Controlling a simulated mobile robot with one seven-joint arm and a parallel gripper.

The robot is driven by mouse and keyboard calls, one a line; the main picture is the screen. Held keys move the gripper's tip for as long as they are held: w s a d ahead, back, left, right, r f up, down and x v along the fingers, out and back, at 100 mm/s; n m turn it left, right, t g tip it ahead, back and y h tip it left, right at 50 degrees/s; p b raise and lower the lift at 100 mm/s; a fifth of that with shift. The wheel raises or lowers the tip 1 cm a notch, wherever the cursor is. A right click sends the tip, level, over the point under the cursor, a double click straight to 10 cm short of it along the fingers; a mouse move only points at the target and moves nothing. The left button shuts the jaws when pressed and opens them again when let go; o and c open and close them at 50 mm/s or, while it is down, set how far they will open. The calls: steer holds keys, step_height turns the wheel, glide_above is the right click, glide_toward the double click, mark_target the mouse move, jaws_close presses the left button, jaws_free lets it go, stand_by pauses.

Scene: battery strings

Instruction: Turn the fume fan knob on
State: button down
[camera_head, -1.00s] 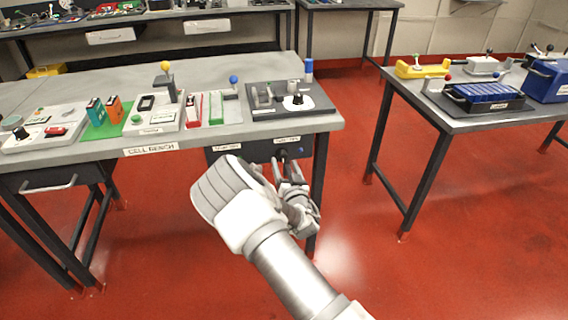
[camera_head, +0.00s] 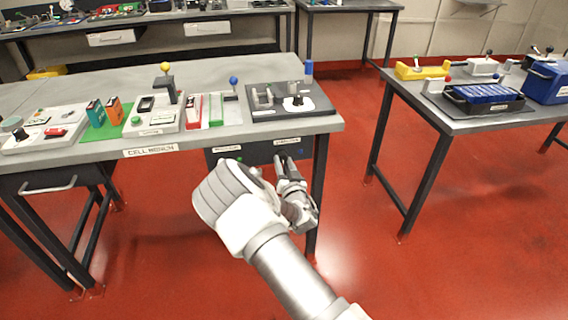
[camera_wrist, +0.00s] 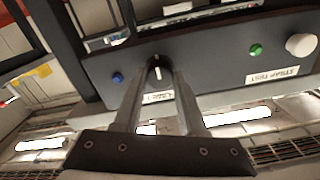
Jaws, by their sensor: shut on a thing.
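The fume fan knob (camera_wrist: 155,72) is a small dark knob with a white pointer line on the dark panel (camera_wrist: 205,62) in the wrist view. The two fingers of my gripper (camera_wrist: 160,72) are shut on it, one at each side, and cover much of it. A white label (camera_wrist: 157,97) sits by the knob, partly hidden by the fingers. In the head view my gripper (camera_head: 282,162) reaches the panel (camera_head: 258,152) under the front right edge of the bench. The knob is hidden there.
On the panel are a blue button (camera_wrist: 117,78), a green button (camera_wrist: 255,50) and a white knob (camera_wrist: 301,45). The bench top (camera_head: 220,72) carries several devices above my arm. Red floor (camera_head: 450,230) is open to the right, before a second table (camera_head: 440,112).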

steer(key=shift+n+b, duration=0.4)
steer(key=n+b, duration=0.2)
steer(key=n, duration=0.2)
steer(key=shift+f+b, duration=0.1)
steer(key=shift+b, duration=0.25)
steer(key=n+b, duration=0.2)
steer(key=n, duration=0.2)
steer(key=shift+n+b, duration=0.3)
steer(key=shift+b, duration=0.05)
steer(key=n+b, duration=0.3)
steer(key=n, duration=0.2)
steer(key=shift+r+n+b, duration=0.2)
steer(key=shift+n+b, duration=0.35)
steer(key=shift+n, duration=1.15)
steer(key=shift+c, duration=2.3)
jaws_free()
